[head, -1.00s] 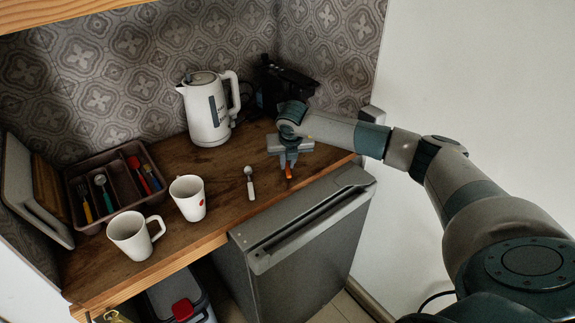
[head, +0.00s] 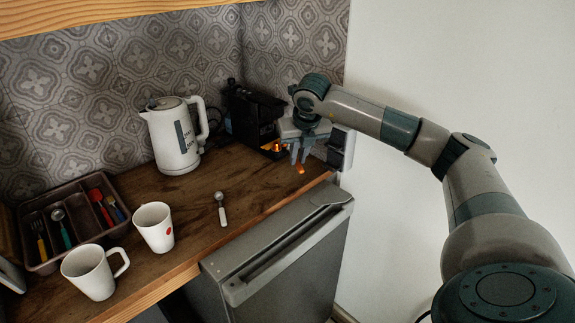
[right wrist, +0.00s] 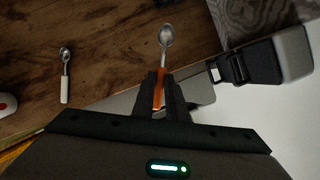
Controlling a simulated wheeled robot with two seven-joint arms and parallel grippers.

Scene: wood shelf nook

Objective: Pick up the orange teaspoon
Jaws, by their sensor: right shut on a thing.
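The orange teaspoon (right wrist: 158,93) is held by its orange handle between the fingers of my right gripper (right wrist: 160,95). Its metal bowl (right wrist: 166,36) points away from the gripper in the right wrist view. In the head view my right gripper (head: 300,155) is over the right end of the counter, with the orange handle tip (head: 299,169) showing below the fingers. The rest of the spoon is hard to make out there. My left gripper is not in view.
A white-handled teaspoon (head: 221,209) lies on the wooden counter (head: 190,228). Two white mugs (head: 153,228) (head: 90,274), a cutlery tray (head: 83,238) and a white kettle (head: 175,138) stand to the left. A black machine (head: 252,115) is behind my gripper; a white wall is at right.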

